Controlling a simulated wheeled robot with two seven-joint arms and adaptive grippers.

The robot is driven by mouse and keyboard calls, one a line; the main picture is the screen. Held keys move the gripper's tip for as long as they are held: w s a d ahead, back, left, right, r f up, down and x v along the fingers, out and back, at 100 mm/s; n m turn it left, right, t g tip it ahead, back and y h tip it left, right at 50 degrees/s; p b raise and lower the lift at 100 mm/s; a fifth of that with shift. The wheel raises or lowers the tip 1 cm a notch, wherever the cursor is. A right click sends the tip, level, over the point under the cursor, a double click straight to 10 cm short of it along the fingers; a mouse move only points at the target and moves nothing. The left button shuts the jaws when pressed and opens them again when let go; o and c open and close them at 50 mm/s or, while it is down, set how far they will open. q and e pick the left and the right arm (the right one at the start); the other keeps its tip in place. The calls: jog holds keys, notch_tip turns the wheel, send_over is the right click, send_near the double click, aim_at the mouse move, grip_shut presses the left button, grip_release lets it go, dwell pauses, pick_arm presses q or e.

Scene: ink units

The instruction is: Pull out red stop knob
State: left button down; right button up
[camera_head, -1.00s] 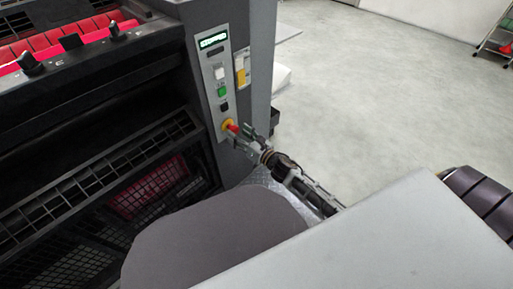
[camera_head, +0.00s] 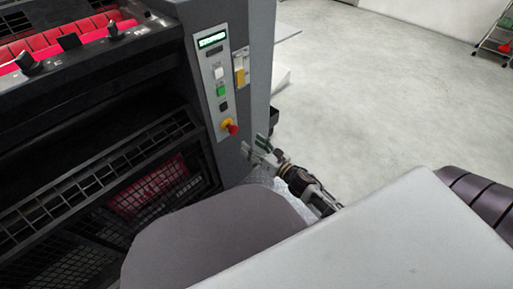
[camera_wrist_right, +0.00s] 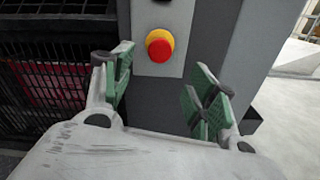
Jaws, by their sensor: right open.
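The red stop knob (camera_head: 232,129) sits on a yellow collar low on the light grey control panel (camera_head: 213,75) of the machine. In the right wrist view the red knob (camera_wrist_right: 159,50) shows whole, beyond the fingertips and above the gap between them. My right gripper (camera_head: 254,150) is open and empty, below and right of the knob and apart from it. Its green-padded fingers (camera_wrist_right: 160,95) stand wide apart in the wrist view. The display (camera_head: 212,40) at the panel's top is lit, its text too blurred to read surely. My left gripper is not in view.
A green button (camera_head: 221,91), a white button (camera_head: 219,73) and a black button (camera_head: 224,106) sit above the knob. Dark machine guards (camera_head: 110,180) lie to the left. Open floor (camera_head: 380,90) lies to the right.

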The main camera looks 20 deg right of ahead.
jog(key=shift+s+d, duration=0.25)
jog(key=shift+s, duration=0.4)
dwell(0.3)
